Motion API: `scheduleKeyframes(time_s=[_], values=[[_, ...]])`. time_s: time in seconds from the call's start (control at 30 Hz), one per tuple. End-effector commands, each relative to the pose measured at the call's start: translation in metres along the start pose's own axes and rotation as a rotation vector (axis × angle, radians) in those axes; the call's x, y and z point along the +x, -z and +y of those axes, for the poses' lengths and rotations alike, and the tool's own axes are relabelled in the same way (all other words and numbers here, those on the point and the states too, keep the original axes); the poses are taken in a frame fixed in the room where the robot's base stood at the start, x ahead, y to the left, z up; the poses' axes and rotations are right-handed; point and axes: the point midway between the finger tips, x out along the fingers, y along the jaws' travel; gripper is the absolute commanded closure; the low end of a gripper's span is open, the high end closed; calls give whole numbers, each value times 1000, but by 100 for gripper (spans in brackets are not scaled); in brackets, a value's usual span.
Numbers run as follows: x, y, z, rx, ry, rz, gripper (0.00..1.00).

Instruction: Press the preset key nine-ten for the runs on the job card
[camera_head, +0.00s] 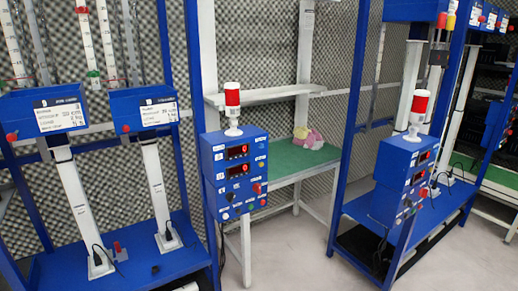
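A blue control box (213,186) stands on a post in the middle. It has two red digital displays (237,151) one above the other, several small coloured buttons, and a larger red knob (257,188) at its right. The small markings are too blurred to tell which button is preset key nine-ten. White printed cards (62,117) and (159,114) are on two blue heads at the left. Their small text is not readable, and I cannot tell whether either is the job card. My gripper is not in view.
A red-and-white beacon (232,106) tops the middle box. A similar blue control box (388,168) with a beacon (419,104) stands at the right. Blue rig frames (197,70) flank a green-topped bench (283,163) holding a pink-and-yellow bundle (309,141). Grey floor (300,250) is open in front.

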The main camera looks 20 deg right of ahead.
Motion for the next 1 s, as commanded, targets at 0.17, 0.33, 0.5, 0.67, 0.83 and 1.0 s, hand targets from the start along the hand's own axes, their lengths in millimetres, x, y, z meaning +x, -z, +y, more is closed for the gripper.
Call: scheduleKeyframes(time_s=[0.17,0.33,0.5,0.67,0.83,1.0], values=[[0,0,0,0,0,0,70],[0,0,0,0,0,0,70],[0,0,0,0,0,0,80],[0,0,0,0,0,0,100],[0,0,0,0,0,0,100],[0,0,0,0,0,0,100]])
